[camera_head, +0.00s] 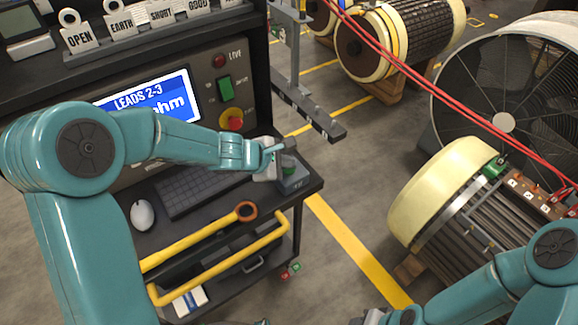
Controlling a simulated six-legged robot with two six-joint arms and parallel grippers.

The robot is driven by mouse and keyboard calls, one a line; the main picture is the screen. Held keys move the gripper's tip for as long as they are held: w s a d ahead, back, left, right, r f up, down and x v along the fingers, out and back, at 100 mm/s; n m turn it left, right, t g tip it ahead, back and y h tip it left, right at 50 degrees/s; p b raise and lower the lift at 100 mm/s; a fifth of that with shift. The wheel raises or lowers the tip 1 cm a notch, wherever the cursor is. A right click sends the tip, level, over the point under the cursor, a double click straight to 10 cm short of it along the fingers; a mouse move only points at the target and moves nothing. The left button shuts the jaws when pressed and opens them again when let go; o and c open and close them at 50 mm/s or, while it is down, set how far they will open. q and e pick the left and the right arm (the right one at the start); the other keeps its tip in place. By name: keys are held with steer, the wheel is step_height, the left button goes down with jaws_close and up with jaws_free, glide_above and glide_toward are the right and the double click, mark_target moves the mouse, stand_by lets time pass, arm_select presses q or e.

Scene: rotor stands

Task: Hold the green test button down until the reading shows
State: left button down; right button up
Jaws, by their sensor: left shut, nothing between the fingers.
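A small grey box (293,183) with a green button (289,171) on top sits at the right corner of the cart top. My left gripper (275,150) is shut and empty, its tips just above and left of the button. I cannot tell whether they touch it. The blue and white screen (140,97) reads "LEADS 2-3" with large letters ending in "hm" below; my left arm covers part of it. My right gripper (376,317) barely shows at the bottom edge, and its fingers cannot be made out.
The panel beside the screen has a green switch (225,88) and a red knob on yellow (231,120). Rotors and red cables (440,90) are at right.

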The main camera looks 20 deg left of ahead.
mark_target(286, 171)
arm_select(q)
steer(key=shift+r+p, duration=0.6)
steer(key=shift+r, duration=0.2)
step_height(286, 171, up, 5)
steer(key=p, duration=0.4)
steer(key=shift+r+p, duration=0.1)
steer(key=shift+p, duration=0.3)
